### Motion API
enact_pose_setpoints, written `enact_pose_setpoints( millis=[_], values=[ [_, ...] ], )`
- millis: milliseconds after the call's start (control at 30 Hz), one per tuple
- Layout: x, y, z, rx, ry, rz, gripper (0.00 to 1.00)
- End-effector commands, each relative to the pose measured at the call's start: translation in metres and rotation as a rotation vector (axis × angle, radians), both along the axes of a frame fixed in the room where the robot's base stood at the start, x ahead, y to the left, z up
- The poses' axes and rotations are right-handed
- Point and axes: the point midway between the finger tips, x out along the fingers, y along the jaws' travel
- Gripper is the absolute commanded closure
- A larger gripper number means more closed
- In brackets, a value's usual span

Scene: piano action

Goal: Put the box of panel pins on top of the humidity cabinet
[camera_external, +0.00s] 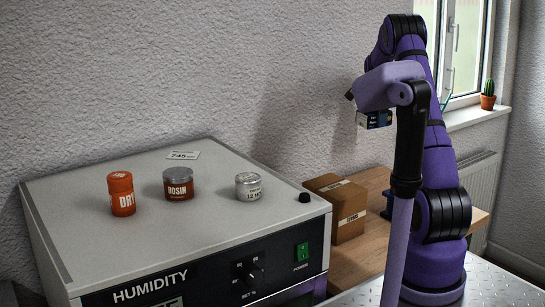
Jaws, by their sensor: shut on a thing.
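The humidity cabinet (90,205) is a large grey box with a black front panel, standing at the left. Its flat top carries an orange jar marked DRY (122,194), a brown tin marked ROSIN (178,184) and a silver tin (248,187). My gripper (372,108) is raised right of the cabinet, over the wooden bench side. The box hangs clear of the cabinet top.
A card marked 7-45 (183,155) lies at the back of the cabinet top, and a black knob (305,198) sits at its right corner. The front middle of the top is bare. Cardboard boxes (337,210) stand on the wooden bench (362,260) beside it.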

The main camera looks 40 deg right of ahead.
Motion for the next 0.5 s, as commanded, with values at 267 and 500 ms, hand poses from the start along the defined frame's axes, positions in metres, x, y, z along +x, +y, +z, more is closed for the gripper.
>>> enact_pose_setpoints(
  millis=[267,500],
  values=[
    [0.001,0.0,0.094,-0.003,-0.005,0.001,0.66],
    [0.0,0.0,0.137,-0.002,-0.002,0.0,0.66]
  ],
)
